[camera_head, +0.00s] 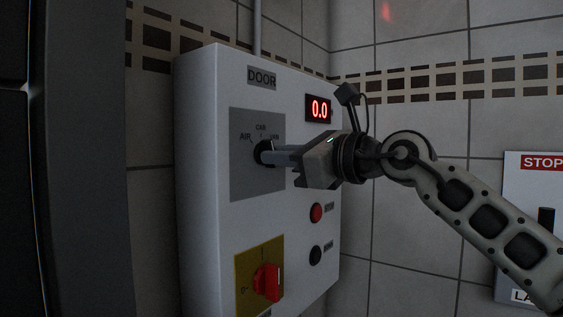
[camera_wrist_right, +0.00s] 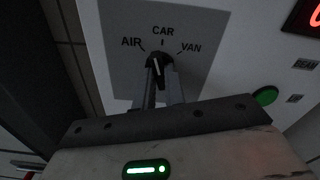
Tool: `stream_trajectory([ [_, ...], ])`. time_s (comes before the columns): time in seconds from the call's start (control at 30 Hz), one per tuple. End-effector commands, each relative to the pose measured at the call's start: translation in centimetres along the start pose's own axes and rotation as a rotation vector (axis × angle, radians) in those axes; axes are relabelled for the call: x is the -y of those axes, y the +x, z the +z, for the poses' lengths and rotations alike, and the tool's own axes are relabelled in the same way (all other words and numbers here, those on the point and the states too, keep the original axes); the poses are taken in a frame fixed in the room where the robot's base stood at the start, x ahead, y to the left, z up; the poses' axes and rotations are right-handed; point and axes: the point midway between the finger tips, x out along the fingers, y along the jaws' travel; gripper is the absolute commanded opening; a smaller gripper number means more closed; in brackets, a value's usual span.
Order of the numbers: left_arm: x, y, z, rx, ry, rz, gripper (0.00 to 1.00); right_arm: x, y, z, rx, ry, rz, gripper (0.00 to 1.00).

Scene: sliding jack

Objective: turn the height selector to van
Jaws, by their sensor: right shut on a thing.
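The height selector (camera_head: 261,148) is a small black knob on a grey plate (camera_head: 243,190) on the white control box. The plate is marked AIR, CAR and VAN from left to right. In the right wrist view, the knob (camera_wrist_right: 160,65) has a white pointer line that points roughly up, near CAR and slightly to its AIR side. My right gripper (camera_head: 270,154) reaches in from the right and is shut on the knob. Its two fingers (camera_wrist_right: 163,88) lie either side of the knob in the right wrist view. My left gripper is not in view.
The box (camera_head: 210,230) carries a red 0.0 display (camera_head: 319,109), a red button (camera_head: 316,212), a dark button (camera_head: 316,254) and a red rotary switch (camera_head: 266,282) on yellow. The wrist view shows a green button (camera_wrist_right: 265,95). A STOP panel (camera_head: 535,200) is at right.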

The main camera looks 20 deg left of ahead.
Motion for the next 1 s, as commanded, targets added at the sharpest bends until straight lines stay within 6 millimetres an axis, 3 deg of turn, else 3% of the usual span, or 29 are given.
stream_trajectory([
  [1.0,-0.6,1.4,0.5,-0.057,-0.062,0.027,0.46,-0.1,0.0,-0.1,0.001,0.945,-0.001,0.00],
])
